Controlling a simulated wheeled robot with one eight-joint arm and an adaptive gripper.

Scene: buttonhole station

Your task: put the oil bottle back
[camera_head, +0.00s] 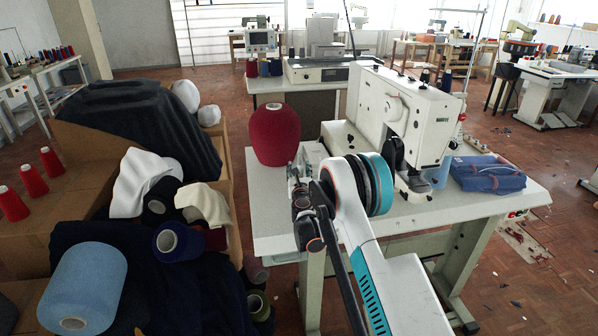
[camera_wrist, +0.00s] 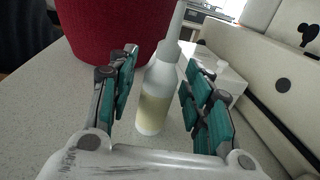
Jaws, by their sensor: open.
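My gripper (camera_wrist: 162,62) is open, with one teal-padded finger on each side of the bottle. A gap shows between each finger and the bottle, so neither appears to touch it. In the head view my gripper (camera_head: 299,188) is over the sewing table's left part, and I cannot make out the bottle there.
A large red yarn cone (camera_head: 275,134) stands just behind my gripper. The white sewing machine (camera_head: 405,110) is to the right, with folded blue cloth (camera_head: 487,174) beyond it. Cartons with yarn and cloth (camera_head: 140,190) crowd the left.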

